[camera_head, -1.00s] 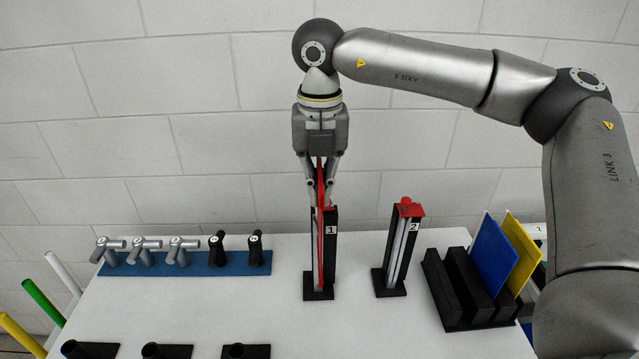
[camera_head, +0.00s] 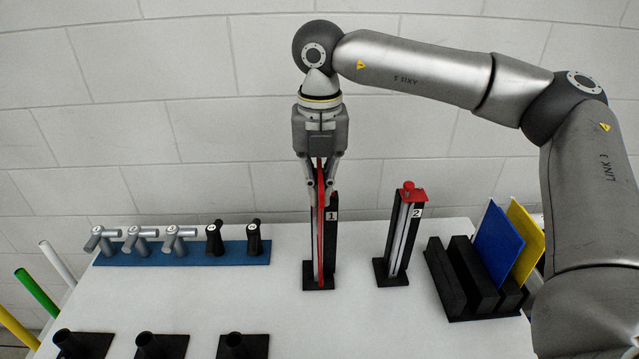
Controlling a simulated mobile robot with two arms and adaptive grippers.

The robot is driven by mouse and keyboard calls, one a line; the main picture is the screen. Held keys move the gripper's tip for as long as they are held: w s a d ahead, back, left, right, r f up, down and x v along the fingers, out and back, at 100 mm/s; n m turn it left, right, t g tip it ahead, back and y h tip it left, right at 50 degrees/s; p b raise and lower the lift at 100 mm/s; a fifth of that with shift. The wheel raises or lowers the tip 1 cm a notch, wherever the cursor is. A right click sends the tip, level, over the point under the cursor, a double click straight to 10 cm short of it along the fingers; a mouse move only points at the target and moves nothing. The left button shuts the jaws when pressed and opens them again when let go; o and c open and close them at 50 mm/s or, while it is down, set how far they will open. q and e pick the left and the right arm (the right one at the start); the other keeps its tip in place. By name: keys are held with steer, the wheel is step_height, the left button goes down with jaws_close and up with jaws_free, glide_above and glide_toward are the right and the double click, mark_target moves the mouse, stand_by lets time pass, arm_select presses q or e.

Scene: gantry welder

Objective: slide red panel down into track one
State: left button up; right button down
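The red panel (camera_head: 320,240) is seen nearly edge-on as a thin upright strip. My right gripper (camera_head: 321,203) points down and is shut on its upper part. Track one (camera_head: 332,240) is a black upright post marked 1 on a black foot. The panel stands along the post's left side, with its lower end close to the foot. I cannot tell whether its edge sits fully in the slot or touches the bottom. The fingers overlap the top of track one in the picture. My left gripper is not in view.
Track two (camera_head: 399,240), with a red top piece, stands to the right. A black rack (camera_head: 462,285) holds a blue panel (camera_head: 497,247) and a yellow panel (camera_head: 527,243). A blue strip (camera_head: 150,254) with several fittings lies left. Several black holders (camera_head: 160,345) stand at the front.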

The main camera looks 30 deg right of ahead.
steer(key=shift+f+b, duration=6.45)
steer(key=shift+f, duration=1.5)
steer(key=c, duration=1.6)
jaws_free()
steer(key=shift+o, duration=0.2)
steer(key=shift+r, duration=0.1)
step_height(320, 180, up, 12)
